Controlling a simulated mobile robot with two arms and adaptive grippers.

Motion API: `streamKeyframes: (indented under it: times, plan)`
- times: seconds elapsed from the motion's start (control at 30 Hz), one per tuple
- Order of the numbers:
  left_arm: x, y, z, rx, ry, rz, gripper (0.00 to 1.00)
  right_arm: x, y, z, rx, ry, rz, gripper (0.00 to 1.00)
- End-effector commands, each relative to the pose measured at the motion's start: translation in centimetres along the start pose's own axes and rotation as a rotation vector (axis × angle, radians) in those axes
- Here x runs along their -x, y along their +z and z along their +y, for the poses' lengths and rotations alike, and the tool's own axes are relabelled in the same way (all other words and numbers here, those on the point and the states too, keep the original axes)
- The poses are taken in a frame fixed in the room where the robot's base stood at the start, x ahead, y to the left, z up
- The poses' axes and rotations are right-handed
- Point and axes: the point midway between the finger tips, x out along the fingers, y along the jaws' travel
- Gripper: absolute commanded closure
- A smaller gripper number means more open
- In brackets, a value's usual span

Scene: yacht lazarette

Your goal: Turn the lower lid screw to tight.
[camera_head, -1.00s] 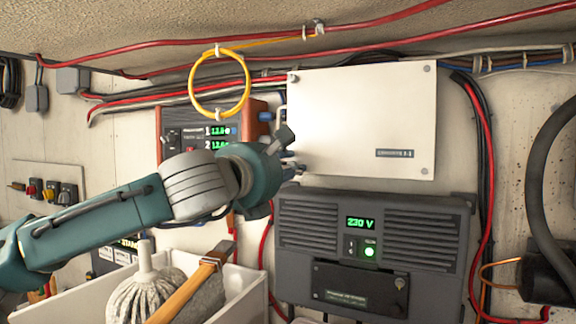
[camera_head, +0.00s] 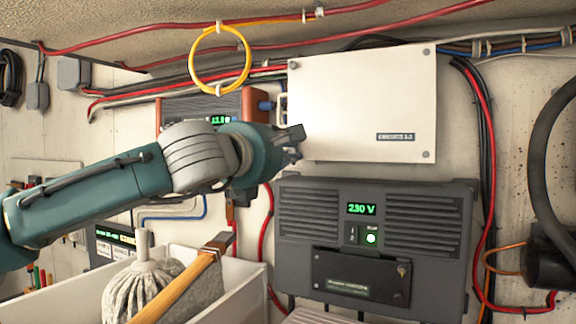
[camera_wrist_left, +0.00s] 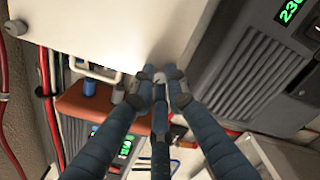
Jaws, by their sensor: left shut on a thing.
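The white lid (camera_head: 365,105) is a flat panel on the wall, with round grey screws at its corners. The upper left screw (camera_head: 293,65) and the lower right screw (camera_head: 426,154) stand clear. My left gripper (camera_head: 294,147) is at the lid's lower left corner and covers the screw there in the head view. In the left wrist view the fingertips (camera_wrist_left: 161,82) close together around the small grey lower lid screw (camera_wrist_left: 160,77) at the edge of the white lid (camera_wrist_left: 115,28). The screw is mostly hidden, so its angle cannot be read. My right gripper is out of view.
A dark inverter (camera_head: 375,245) reading 230 V sits just below the lid. An orange-ended device (camera_head: 252,103) with a green display is behind my left arm. A white bin (camera_head: 243,285) holds a mop and hammer. Red cables run along the wall.

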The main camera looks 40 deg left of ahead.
Motion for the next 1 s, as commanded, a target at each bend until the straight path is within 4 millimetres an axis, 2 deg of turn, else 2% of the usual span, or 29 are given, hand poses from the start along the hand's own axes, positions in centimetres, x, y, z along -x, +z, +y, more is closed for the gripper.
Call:
streamKeyframes:
  times: [0.03,0.4,1.0]
  plan:
    - [0.1,-0.2,-0.2,-0.045,0.004,-0.004,1.0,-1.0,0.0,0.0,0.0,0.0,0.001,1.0]
    - [0.1,-0.1,-0.2,-0.396,0.003,-0.004,1.0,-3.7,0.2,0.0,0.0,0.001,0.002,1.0]
    - [0.1,0.0,-0.2,-0.941,0.002,-0.003,1.0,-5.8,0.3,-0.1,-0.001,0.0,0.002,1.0]
